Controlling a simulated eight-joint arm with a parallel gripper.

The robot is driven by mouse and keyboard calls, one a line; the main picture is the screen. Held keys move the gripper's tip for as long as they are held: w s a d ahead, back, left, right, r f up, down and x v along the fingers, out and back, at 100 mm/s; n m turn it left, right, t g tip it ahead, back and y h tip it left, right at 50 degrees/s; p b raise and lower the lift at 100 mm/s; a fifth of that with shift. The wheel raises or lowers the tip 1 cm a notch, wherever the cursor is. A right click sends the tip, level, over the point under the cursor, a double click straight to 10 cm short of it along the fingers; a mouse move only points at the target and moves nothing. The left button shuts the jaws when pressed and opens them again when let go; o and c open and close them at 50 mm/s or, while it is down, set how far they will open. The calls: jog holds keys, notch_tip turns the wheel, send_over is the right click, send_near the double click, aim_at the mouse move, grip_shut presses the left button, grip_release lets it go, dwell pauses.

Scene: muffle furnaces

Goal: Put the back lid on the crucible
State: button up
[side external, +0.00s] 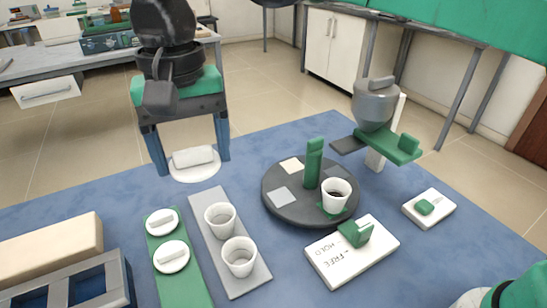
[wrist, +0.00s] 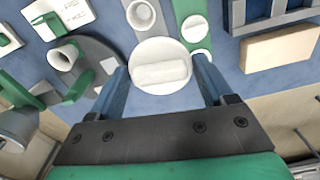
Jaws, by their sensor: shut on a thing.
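My gripper (side external: 190,150) is shut on a white round lid (side external: 194,165) with a bar handle, held level near the back edge of the blue mat. In the wrist view the same lid (wrist: 160,75) sits between the two blue fingers. Two more white lids, a back one (side external: 162,222) and a front one (side external: 171,257), lie on a green strip. A white crucible (side external: 336,193) stands open on the dark turntable (side external: 290,213). Two more open white crucibles, a back one (side external: 220,218) and a front one (side external: 239,256), stand on a grey strip.
A green post (side external: 313,165) rises from the turntable beside its crucible. A grey vessel over a green arm (side external: 390,145) stands behind right. A white labelled block (side external: 350,260) is in front. A tan block (side external: 50,245) and a blue-grey frame (side external: 80,290) are at left.

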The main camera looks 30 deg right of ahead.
jog(key=w+d+f+m, duration=0.2)
jog(key=d+f+m, duration=0.1)
jog(key=d, duration=1.1)
jog(key=shift+m, duration=0.8)
jog(key=shift+s+d+f, duration=0.5)
jog(key=shift+d+f, duration=0.8)
jog(key=shift+f, duration=0.05)
jog(key=shift+s+d+f, duration=0.55)
jog(key=shift+d+f, duration=0.75)
jog(key=shift+f, duration=0.05)
jog(key=shift+s+d+f, duration=0.5)
jog(key=shift+d+f, duration=0.8)
jog(key=shift+f, duration=0.05)
jog(key=shift+f, duration=0.95)
jog(key=o, duration=1.1)
jog(key=shift+o, duration=0.2)
